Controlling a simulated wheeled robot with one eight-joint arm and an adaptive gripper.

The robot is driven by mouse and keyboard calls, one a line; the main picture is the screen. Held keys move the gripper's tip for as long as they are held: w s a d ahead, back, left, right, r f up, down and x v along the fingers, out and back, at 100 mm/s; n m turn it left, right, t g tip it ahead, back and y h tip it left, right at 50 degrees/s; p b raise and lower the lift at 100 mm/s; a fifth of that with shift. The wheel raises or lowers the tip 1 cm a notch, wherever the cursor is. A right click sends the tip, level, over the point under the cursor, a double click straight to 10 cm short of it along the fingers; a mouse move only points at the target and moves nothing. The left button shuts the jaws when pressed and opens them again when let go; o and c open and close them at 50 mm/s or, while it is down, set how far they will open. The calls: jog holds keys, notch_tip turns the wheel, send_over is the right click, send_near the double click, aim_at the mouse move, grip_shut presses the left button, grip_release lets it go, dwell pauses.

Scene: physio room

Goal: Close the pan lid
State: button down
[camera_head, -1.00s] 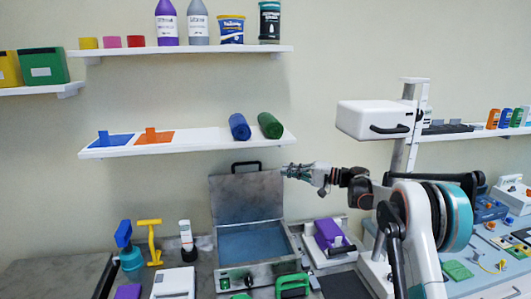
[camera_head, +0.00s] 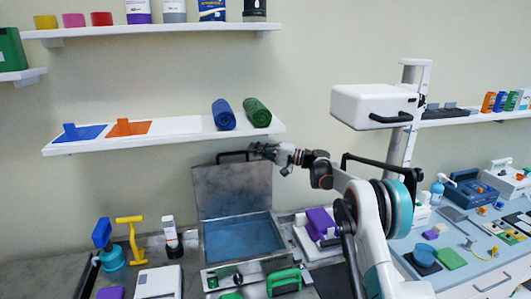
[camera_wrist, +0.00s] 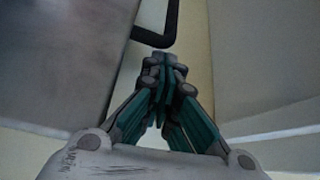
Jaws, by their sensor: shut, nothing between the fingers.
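The pan is a metal box (camera_head: 212,268) with a bluish interior, standing on the counter in the head view. Its grey lid (camera_head: 225,192) stands up, open, at the back, with a black handle (camera_head: 222,157) on its top edge. My gripper (camera_head: 258,150) is shut and empty, close to the right end of that handle. In the wrist view my gripper (camera_wrist: 160,75) points toward the handle (camera_wrist: 156,38), and the lid (camera_wrist: 60,60) fills the left side. I cannot tell whether the fingertips touch the handle.
A shelf (camera_head: 165,142) with two rolls hangs just above the lid. A purple item (camera_head: 320,223) on a white device stands right of the pan. Blue (camera_head: 104,240) and yellow (camera_head: 133,240) items stand to its left. A white overhead unit (camera_head: 372,106) is at right.

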jog(key=shift+w+a+r, duration=0.1)
jog(key=shift+w+a, duration=0.05)
jog(key=shift+a, duration=0.35)
jog(key=s+d+f+n+g+y+b, duration=0.1)
jog(key=s+f+n+y+b, duration=0.15)
jog(key=s, duration=0.45)
jog(key=s+d+f+n+y+b, duration=0.15)
jog(key=s+n+b, duration=0.25)
jog(key=s, duration=0.4)
jog(key=s+d+f+n+g+y+b, duration=0.1)
jog(key=s+d+f+n+g+b, duration=0.1)
jog(key=s+f+n+b, duration=0.5)
jog(key=s+f+g+b, duration=0.1)
jog(key=s+f+b, duration=0.1)
jog(key=s+f, duration=0.2)
jog(key=shift+s+d+f+g, duration=0.3)
jog(key=shift+s, duration=0.25)
